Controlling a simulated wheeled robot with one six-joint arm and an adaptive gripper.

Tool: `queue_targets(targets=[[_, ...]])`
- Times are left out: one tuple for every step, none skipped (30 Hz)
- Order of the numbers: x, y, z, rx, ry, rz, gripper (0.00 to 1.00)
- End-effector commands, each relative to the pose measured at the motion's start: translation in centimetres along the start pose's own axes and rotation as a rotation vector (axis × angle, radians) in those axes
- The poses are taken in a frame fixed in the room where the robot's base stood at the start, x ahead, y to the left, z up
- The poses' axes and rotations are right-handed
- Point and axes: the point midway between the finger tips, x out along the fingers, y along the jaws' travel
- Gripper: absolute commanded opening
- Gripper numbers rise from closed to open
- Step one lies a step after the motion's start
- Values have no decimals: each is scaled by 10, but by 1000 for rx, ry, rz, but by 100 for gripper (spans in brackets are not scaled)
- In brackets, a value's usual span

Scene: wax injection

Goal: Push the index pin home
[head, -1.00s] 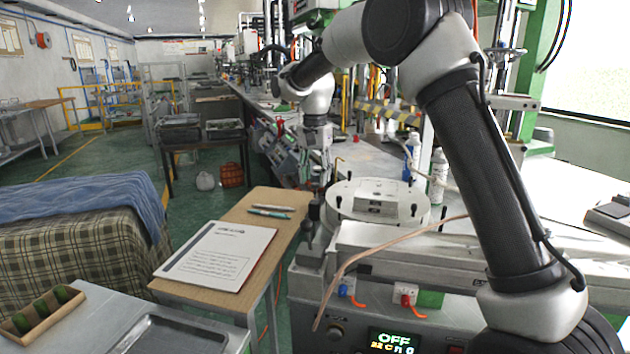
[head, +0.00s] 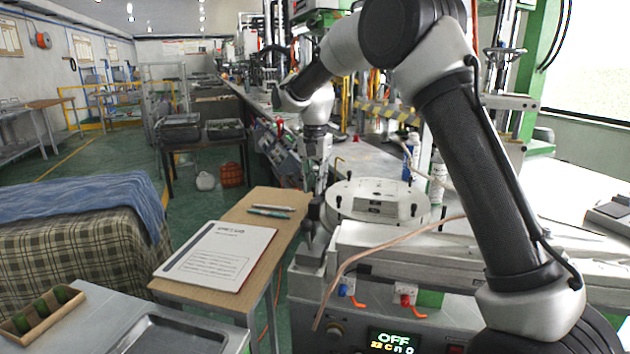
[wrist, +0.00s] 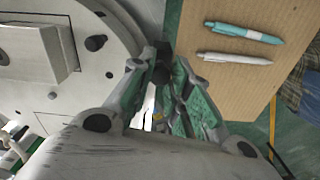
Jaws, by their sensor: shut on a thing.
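The index pin is a dark upright post with a black knob (head: 315,208), at the left edge of the round white turntable (head: 352,203). My gripper (head: 317,190) points down onto it from above. In the wrist view my gripper (wrist: 163,72) has its green-padded fingers drawn together on the dark knob (wrist: 163,52). The turntable (wrist: 112,70) lies just left of the fingers there. The lower part of the pin is hidden in the wrist view, so I cannot tell how deep it sits.
A wooden side table (head: 262,212) with a printed sheet (head: 217,255) and two pens (head: 270,211) stands left of the machine. A copper-coloured hose (head: 375,246) arches over the machine front. Bottles (head: 438,178) stand behind the turntable.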

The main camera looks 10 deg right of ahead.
Motion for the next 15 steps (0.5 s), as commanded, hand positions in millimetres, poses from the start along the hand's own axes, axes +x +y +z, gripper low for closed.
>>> queue_targets(targets=[[6, 0, 0, 0, -1, 2, 0], [8, 0, 0, 0, -1, 2, 0], [9, 0, 0, 0, -1, 1, 0], [9, 0, 0, 0, -1, 1, 0], [9, 0, 0, 0, -1, 1, 0], [9, 0, 0, 0, -1, 2, 0], [10, 0, 0, 0, -2, 2, 0], [10, 0, 0, 0, -2, 2, 0], [10, 0, 0, 0, -2, 2, 20], [10, 0, 0, 0, -2, 3, 26], [10, 0, 0, 0, -2, 3, 31], [10, 0, 0, 0, -2, 2, 38], [10, 0, 0, 0, -2, 2, 42], [9, 0, 0, 0, -2, 2, 42], [9, 0, 0, 0, -1, 2, 42]])
